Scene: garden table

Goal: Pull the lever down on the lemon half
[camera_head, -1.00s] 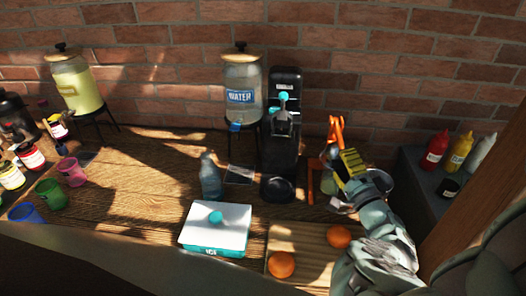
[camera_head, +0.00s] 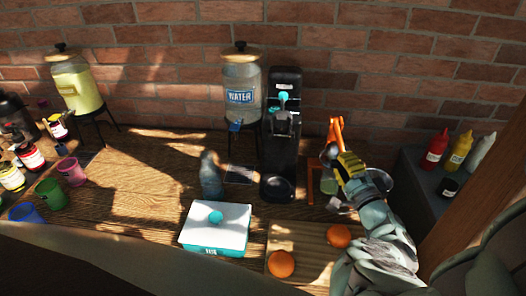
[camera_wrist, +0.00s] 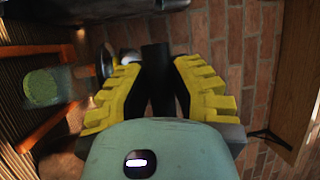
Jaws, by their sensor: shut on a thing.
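An orange lemon press (camera_head: 335,130) stands at the back right of the table. Its frame also shows in the wrist view (camera_wrist: 55,130). My gripper (camera_head: 346,165) is at the press, with its yellow-padded fingers low and to the right of the orange top. In the wrist view my gripper (camera_wrist: 157,72) is shut on a dark bar, which looks like the lever (camera_wrist: 155,58). The join between lever and press is hard to make out. I cannot see the lemon half. A glass with something green (camera_wrist: 42,88) stands within the orange frame.
A wooden board (camera_head: 300,240) with two oranges lies in front. A black dispenser (camera_head: 283,140) stands left of the press. Sauce bottles (camera_head: 438,148) stand on the grey ledge at right. A brick wall is behind.

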